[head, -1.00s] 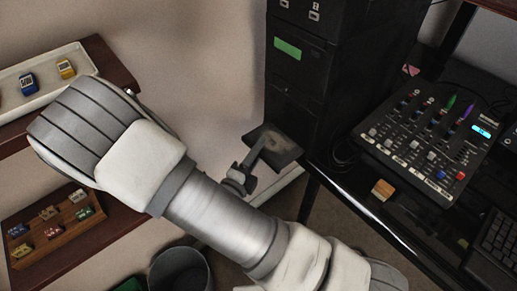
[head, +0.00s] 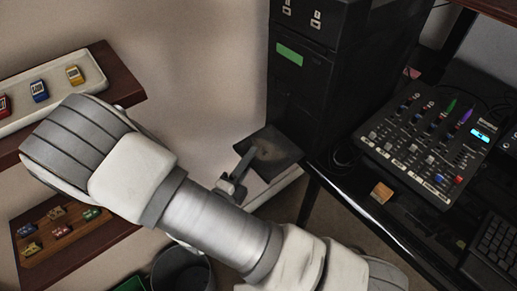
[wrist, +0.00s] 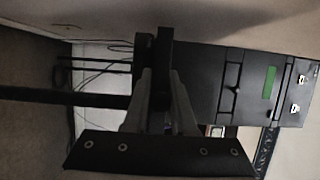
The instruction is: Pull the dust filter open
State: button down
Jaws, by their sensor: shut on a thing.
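The dust filter (head: 274,150) is a flat dark tray with a dusty brownish patch. It sticks out from the bottom front of the black computer tower (head: 300,85) in the head view. A thin bar runs from the tray's near side to my gripper (head: 231,187). In the wrist view my gripper (wrist: 160,80) has its fingers close together on a dark upright piece (wrist: 164,50), which seems to be the filter's front or handle. The tower (wrist: 205,85) lies to the right there. The exact contact is too dark to make out.
A black desk (head: 335,185) with a mixer (head: 425,145) and a small wooden block (head: 381,193) is at the right. Shelves with trays of small toys (head: 60,235) are at the left. A dark bin (head: 180,270) stands below my arm. The floor before the tower looks free.

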jog(key=shift+s+a, duration=0.2)
jog(key=shift+a, duration=0.15)
jog(key=c, duration=0.8)
grip_release()
jog(key=shift+o, duration=0.2)
jog(key=p+v, duration=0.2)
jog(key=v, duration=1.5)
jog(key=shift+s+p, duration=0.25)
jog(key=shift+p, duration=0.1)
